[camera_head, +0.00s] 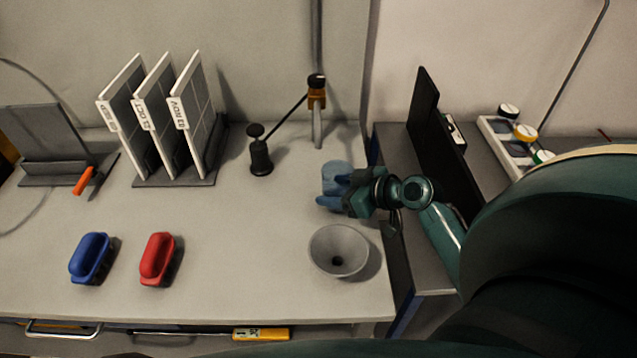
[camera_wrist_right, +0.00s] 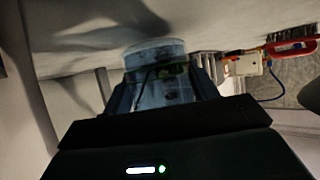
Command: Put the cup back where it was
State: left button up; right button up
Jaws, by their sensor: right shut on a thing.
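A translucent blue cup (camera_head: 336,174) is at the right part of the bench, beyond the grey bowl. My right gripper (camera_head: 338,190) is shut on it, with its blue fingers around the cup's sides. In the right wrist view the cup (camera_wrist_right: 157,62) sits between the two fingers (camera_wrist_right: 165,88). I cannot tell whether the cup touches the bench or is held just above it. My left gripper does not show.
A grey bowl (camera_head: 339,250) stands in front of my gripper. A black hand pump (camera_head: 260,152) and a tap-like post (camera_head: 317,110) stand behind and left. The bench middle is clear.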

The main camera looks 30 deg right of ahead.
jog(key=shift+w+a, duration=0.3)
jog(key=shift+w, duration=0.4)
jog(key=shift+w+a+r+p, duration=0.1)
jog(key=shift+w+a+p, duration=0.15)
jog(key=shift+w, duration=0.4)
jog(key=shift+w+a+p, duration=0.15)
jog(key=shift+w+a, duration=0.15)
jog(key=shift+w, duration=0.3)
jog(key=shift+w+a+f, duration=0.15)
jog(key=shift+w+f, duration=0.15)
jog(key=shift+f, duration=0.4)
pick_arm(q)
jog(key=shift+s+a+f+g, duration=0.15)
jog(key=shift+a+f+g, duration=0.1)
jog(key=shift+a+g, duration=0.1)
pick_arm(e)
jog(key=shift+s, duration=0.1)
jog(key=shift+f, duration=0.15)
jog(key=o, duration=1)
jog(key=shift+c, duration=0.2)
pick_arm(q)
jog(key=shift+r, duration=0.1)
